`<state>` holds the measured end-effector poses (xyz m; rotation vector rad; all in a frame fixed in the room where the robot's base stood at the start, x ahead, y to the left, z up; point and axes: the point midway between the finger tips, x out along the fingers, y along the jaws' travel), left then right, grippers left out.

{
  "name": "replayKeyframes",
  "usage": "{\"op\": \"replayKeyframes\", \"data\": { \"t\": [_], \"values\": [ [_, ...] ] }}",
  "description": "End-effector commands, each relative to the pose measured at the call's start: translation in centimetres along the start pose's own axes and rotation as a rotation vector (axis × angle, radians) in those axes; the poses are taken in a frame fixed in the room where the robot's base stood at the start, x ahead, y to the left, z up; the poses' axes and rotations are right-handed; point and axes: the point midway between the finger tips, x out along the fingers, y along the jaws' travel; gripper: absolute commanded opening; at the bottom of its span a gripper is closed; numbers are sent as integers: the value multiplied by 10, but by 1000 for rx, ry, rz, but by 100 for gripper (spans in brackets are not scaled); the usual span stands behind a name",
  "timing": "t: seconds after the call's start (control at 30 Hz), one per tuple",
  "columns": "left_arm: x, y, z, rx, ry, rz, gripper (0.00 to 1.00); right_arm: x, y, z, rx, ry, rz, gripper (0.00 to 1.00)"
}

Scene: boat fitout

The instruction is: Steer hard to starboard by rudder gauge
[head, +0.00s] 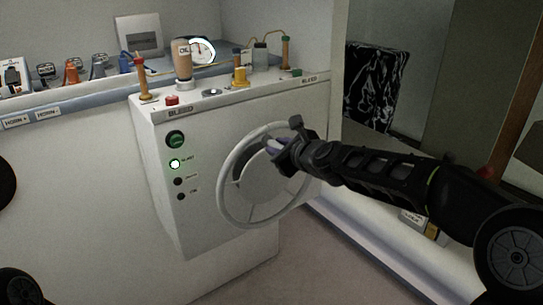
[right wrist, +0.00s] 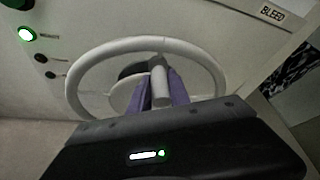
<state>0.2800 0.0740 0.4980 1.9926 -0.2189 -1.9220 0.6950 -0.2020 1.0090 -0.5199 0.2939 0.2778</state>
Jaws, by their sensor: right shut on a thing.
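A pale grey steering wheel (head: 222,190) is mounted on the front of a white console. My right gripper (head: 276,146) is at the upper right part of the wheel. In the right wrist view, its purple fingers (right wrist: 160,92) are shut around a short pale handle (right wrist: 159,70) on the wheel. The wheel rim (right wrist: 82,72) also shows there. A round white dial (head: 202,50) stands on top behind the console; its reading is too small to tell. My left gripper is in neither view.
The white console (head: 215,240) carries a lit green lamp (head: 175,164), a red button (head: 172,100) and brass posts (head: 140,78). A bottle (head: 183,62) stands on top. A shelf with several small items runs left. Floor is clear below the wheel.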

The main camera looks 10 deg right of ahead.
Motion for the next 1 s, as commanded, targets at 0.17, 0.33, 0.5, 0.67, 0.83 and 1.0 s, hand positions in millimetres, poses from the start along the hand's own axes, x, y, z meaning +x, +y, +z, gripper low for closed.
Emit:
{"op": "replayKeyframes", "data": {
  "t": [0.17,0.33,0.5,0.67,0.83,1.0],
  "values": [
    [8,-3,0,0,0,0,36,4,-20,-10,144,0,56,0],
    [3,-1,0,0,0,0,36,8,-39,-20,296,2,118,0],
    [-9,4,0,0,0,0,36,13,-54,-32,445,3,180,0],
    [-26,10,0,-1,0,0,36,18,-66,-46,587,4,238,0],
    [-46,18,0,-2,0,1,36,25,-74,-62,737,5,301,0],
    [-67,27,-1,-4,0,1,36,32,-79,-80,886,5,363,0]
  ]
}}
